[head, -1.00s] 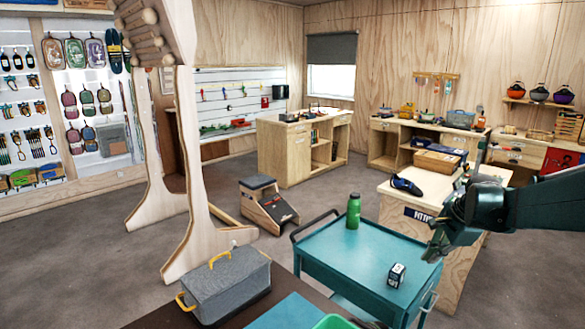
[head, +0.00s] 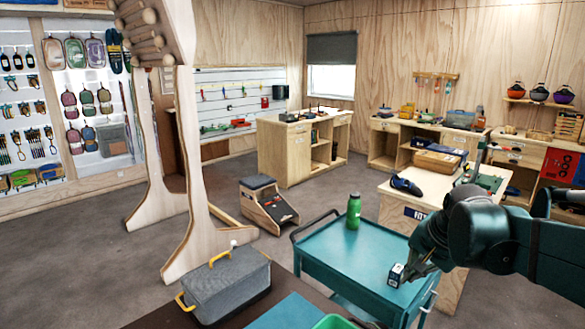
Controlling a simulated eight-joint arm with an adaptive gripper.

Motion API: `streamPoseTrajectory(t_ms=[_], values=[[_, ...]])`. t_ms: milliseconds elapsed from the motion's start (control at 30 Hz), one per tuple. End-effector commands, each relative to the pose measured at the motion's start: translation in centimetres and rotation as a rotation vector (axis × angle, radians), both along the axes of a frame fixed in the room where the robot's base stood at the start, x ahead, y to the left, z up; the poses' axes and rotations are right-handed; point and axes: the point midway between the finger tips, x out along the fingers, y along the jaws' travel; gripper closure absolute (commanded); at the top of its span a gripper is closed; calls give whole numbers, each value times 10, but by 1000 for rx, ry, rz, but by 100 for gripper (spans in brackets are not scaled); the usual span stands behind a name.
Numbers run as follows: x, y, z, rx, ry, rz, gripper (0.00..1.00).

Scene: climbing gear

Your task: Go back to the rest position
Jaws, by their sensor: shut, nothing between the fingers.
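My gripper (head: 410,277) is at the right of the head view, over the right part of the teal cart (head: 345,262). Its fingers are shut with nothing seen between them, and they point down and left. The fingertips overlap the right side of a small dark-and-white box (head: 395,276) on the cart top; I cannot tell whether they touch it. My dark teal arm reaches in from the right edge.
A green bottle (head: 353,211) stands at the cart's back. A grey bin with yellow handles (head: 228,286) sits on the dark table in front. A wooden counter with a dark shoe (head: 405,186) stands behind my arm. Open floor lies left of the cart.

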Motion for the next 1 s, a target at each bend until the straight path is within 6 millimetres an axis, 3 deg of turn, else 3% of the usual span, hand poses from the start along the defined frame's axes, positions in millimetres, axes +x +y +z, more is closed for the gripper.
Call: streamPoseTrajectory(t_ms=[567,1000], values=[[-89,55,-3,-200,-82,337,100],[-152,84,-22,-362,-143,589,100]])
